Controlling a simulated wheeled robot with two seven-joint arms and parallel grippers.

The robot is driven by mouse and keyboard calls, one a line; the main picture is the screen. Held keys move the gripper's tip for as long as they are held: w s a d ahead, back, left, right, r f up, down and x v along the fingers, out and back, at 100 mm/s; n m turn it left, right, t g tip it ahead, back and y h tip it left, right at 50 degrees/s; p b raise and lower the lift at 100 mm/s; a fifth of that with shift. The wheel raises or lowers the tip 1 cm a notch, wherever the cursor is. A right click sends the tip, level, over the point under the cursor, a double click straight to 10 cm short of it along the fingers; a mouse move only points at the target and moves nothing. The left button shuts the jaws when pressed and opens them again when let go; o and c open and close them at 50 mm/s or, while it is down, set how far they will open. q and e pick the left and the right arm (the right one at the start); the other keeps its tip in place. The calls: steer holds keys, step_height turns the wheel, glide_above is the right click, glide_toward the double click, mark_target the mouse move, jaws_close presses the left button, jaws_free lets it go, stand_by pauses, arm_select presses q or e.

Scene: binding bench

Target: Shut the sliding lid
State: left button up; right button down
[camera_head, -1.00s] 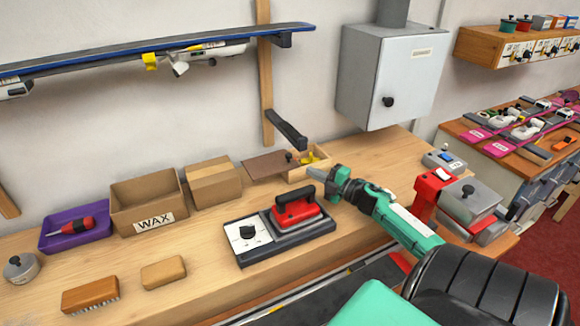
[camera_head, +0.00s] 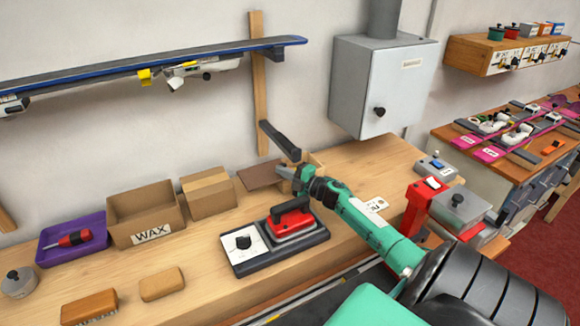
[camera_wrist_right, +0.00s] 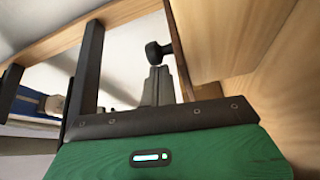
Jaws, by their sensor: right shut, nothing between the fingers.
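The sliding lid (camera_head: 258,176) is a flat brown panel that sticks out to the left of a small pale wooden box (camera_head: 316,158) at the back of the bench. My right gripper (camera_head: 284,172) is shut and empty, at the lid's right part, and with its arm hides most of the box. In the right wrist view, the shut fingers (camera_wrist_right: 158,86) point at the lid's dark knob (camera_wrist_right: 157,52), just beyond their tips; I cannot tell whether they touch. The lid shows there nearly edge-on (camera_wrist_right: 179,48). My left gripper is not in view.
A hot iron-like red tool (camera_head: 291,219) on a dark base stands in front of the box. A cardboard box (camera_head: 208,193) stands left of the lid. A dark bracket arm (camera_head: 279,141) juts from the wall post close above my gripper.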

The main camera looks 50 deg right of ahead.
steer(key=shift+w, duration=0.15)
steer(key=shift+d+f, duration=0.1)
steer(key=shift+d, duration=0.1)
steer(key=s+d+b, duration=0.1)
steer(key=d+b, duration=0.1)
steer(key=d, duration=0.1)
steer(key=s+d+b, duration=0.1)
steer(key=d+b, duration=0.1)
steer(key=d, duration=0.2)
steer(key=s+d+b, duration=0.1)
steer(key=d+b, duration=0.1)
steer(key=d, duration=0.2)
steer(key=shift+s+d+f, duration=0.1)
steer(key=shift+s+f, duration=0.15)
steer(key=shift+s, duration=0.05)
steer(key=shift+s+d+r, duration=0.1)
steer(key=shift+d+r, duration=0.05)
steer(key=shift+d, duration=0.1)
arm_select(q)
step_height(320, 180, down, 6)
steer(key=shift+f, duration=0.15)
arm_select(e)
steer(key=shift+d+r, duration=0.2)
steer(key=shift+r, duration=0.1)
